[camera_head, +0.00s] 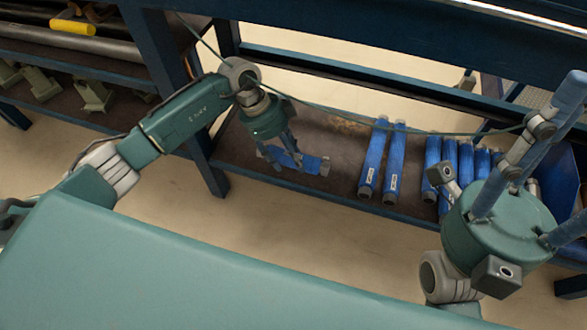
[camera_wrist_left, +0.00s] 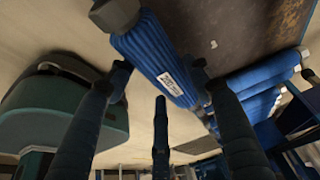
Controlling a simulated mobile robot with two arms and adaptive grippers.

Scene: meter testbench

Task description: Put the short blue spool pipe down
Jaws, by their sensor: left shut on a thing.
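The short blue spool pipe (camera_head: 312,164) has dark grey ends and lies roughly level at the left part of the brown lower shelf (camera_head: 335,128). My left gripper (camera_head: 288,154) points down with its fingers around the pipe and is shut on it. In the left wrist view the ribbed pipe (camera_wrist_left: 153,52) with a white label sits between the fingers. Whether it touches the shelf or hangs just above it, I cannot tell. My right gripper (camera_head: 535,165) is at the right, fingers spread upward, open and empty.
Two longer blue pipes (camera_head: 383,160) lie side by side on the shelf, right of the held pipe. Several more blue pipes (camera_head: 466,160) lie further right. A blue upright (camera_head: 178,90) stands left of my left gripper. Bare shelf separates the held pipe from the pair.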

